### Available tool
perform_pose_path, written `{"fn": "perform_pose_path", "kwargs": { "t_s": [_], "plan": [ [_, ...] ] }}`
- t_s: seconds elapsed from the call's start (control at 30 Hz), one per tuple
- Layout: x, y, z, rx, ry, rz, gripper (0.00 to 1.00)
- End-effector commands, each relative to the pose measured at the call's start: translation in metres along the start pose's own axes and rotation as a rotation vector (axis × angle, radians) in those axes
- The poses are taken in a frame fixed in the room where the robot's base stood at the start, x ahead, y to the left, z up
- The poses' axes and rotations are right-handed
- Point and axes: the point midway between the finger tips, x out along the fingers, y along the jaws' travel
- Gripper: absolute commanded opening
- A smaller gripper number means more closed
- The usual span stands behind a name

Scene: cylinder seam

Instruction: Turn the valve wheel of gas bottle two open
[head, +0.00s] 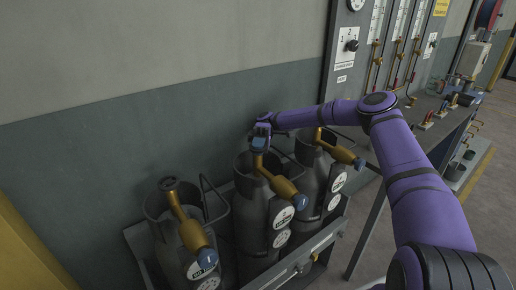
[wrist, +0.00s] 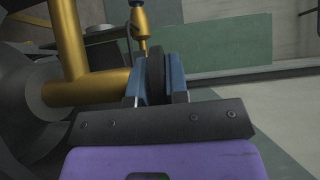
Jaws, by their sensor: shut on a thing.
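Three dark grey gas bottles with brass valves stand in a row. The middle one (head: 252,212) is bottle two by its place in the row; its number is too small to read surely. My gripper (head: 261,141) is at the top of its brass valve (head: 277,184). In the wrist view my gripper's blue fingers (wrist: 158,75) are shut on the dark valve wheel (wrist: 155,72), one on each side. The brass valve body (wrist: 78,92) is left of the fingers. In the head view my gripper hides the wheel.
The left bottle (head: 172,262) shows its valve wheel (head: 168,183) uncovered. The right bottle (head: 312,180) stands close beside the middle one, under my arm. A grey rack (head: 300,262) holds the bottles against the wall. A gauge panel (head: 345,75) is at right.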

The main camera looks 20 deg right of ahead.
Motion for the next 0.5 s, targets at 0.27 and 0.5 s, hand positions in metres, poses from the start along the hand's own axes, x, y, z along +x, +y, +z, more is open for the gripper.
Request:
{"fn": "perform_pose_path", "kwargs": {
  "t_s": [0.27,0.5],
  "plan": [
    [0.0004,0.0002,-0.0002,-0.001,-0.039,0.0,0.0],
    [0.0006,0.0004,-0.0002,-0.001,-0.041,-0.001,0.0]
  ]
}}
